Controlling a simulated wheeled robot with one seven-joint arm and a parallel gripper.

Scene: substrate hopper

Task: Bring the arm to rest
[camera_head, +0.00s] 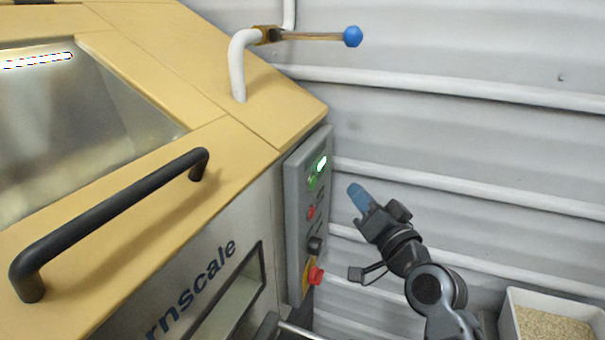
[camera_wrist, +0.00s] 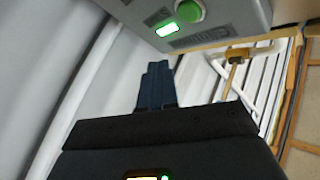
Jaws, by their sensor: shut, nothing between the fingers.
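My gripper (camera_head: 357,192) has blue fingers that are shut with nothing between them. In the head view it is in the air to the right of the grey control panel (camera_head: 293,225), apart from it as far as I can see. In the wrist view the shut fingers (camera_wrist: 156,70) point up, and the panel's underside and face (camera_wrist: 222,22) show above them. A green button (camera_wrist: 189,11) and a lit green light (camera_wrist: 167,30) are on that panel. My arm reaches up from the lower right of the head view.
The yellow hopper machine (camera_head: 240,150) with a black handle (camera_head: 110,220) fills the left. A white pipe (camera_head: 237,70) with a blue-knobbed lever (camera_head: 353,37) rises behind. A bin of grain (camera_head: 507,320) stands at lower right. The ribbed wall (camera_head: 470,140) is behind.

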